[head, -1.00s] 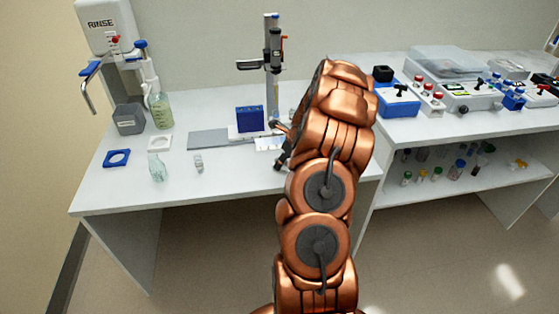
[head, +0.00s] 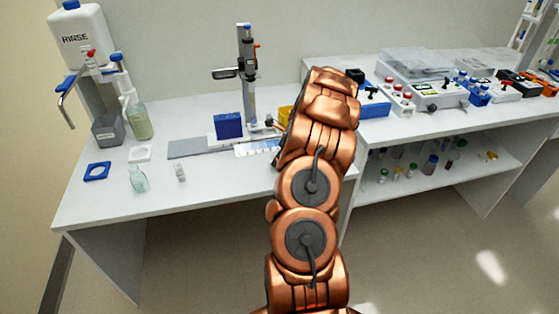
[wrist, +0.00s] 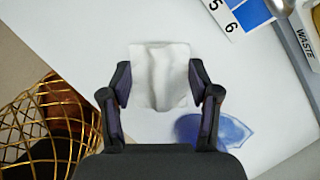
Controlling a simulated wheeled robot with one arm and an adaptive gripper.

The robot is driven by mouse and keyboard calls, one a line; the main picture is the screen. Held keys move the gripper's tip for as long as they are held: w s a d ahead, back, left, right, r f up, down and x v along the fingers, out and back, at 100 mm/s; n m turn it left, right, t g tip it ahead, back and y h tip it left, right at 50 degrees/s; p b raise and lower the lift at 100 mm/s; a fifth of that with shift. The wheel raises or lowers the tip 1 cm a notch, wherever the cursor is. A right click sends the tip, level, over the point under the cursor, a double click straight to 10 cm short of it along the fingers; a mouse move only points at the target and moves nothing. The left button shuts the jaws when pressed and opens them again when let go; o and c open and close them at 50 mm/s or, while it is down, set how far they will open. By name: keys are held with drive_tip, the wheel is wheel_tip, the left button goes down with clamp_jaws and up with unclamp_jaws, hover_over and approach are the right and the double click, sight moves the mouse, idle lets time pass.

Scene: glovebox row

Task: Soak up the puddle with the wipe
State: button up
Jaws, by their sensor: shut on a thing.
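In the wrist view, my gripper (wrist: 158,98) is shut on the white wipe (wrist: 160,62), a creased square cloth pinched between the two dark fingers. The blue puddle (wrist: 228,130) is on the white bench top (wrist: 85,40), to the lower right of the wipe and beside the right finger. The gripper's body hides part of the puddle's lower edge. The wipe does not overlap the puddle in this view; I cannot tell its height above the bench. In the head view my arm hides the wipe and the puddle.
A tray marked WASTE (wrist: 303,38) and a numbered strip (wrist: 226,18) are at the upper right. In the head view, a blue box (head: 228,126), a clear bottle (head: 138,179) and a small vial (head: 180,173) stand on the bench.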

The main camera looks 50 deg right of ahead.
drive_tip(key=shift+a+r+p, duration=0.1)
drive_tip(key=shift+r+p, duration=1.85)
drive_tip(key=shift+r, duration=1.05)
